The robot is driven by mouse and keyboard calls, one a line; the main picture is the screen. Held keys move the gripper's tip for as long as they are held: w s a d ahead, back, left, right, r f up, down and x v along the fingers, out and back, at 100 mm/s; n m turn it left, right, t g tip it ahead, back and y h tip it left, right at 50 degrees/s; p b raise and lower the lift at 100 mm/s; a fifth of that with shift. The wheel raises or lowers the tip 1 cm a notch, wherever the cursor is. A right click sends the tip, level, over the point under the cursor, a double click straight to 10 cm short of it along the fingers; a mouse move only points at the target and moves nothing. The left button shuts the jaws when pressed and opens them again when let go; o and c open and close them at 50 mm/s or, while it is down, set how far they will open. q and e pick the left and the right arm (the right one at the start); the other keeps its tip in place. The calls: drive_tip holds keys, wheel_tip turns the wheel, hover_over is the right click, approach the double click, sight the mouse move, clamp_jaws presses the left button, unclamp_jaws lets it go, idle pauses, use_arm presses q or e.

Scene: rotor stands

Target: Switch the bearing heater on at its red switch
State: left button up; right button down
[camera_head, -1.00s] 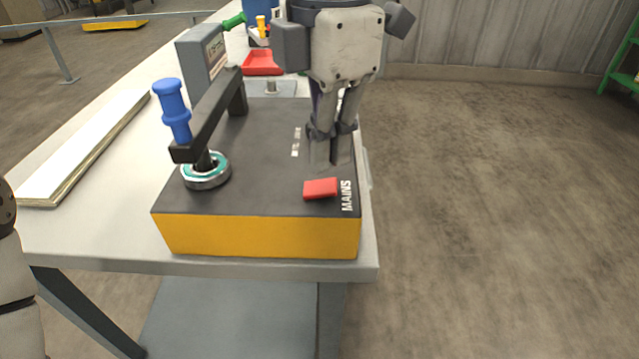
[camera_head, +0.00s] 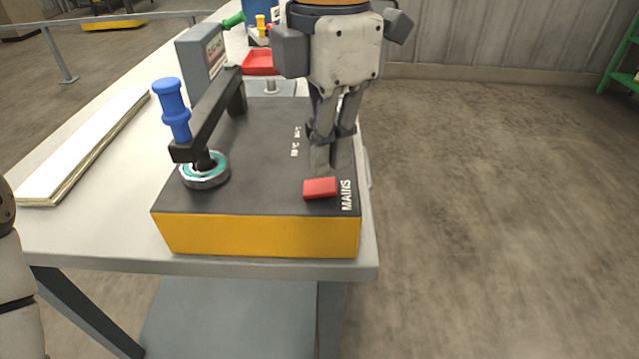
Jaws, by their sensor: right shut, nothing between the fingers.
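The bearing heater (camera_head: 258,235) is a yellow box with a dark top, standing at the near end of the table. Its red switch (camera_head: 320,188) lies on the top near the front right corner, beside the word MAINS. My right gripper (camera_head: 331,170) points down just behind the switch, shut and empty. Its fingertips are very close to the switch's far edge; I cannot tell whether they touch it. A bearing (camera_head: 205,171) sits under the dark bar (camera_head: 210,115) at the heater's left. My left gripper is out of view; only part of my left arm shows at the left edge.
A blue-handled tool (camera_head: 172,110) stands by the bar's near end. A white board (camera_head: 85,150) lies on the table (camera_head: 110,235) at left. A grey box (camera_head: 200,55) and a red tray (camera_head: 260,63) are behind. Floor right of the table is clear.

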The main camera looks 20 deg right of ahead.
sight(326, 185)
drive_tip(key=shift+f, duration=1.5)
idle(0.9)
drive_tip(key=shift+r, duration=3.5)
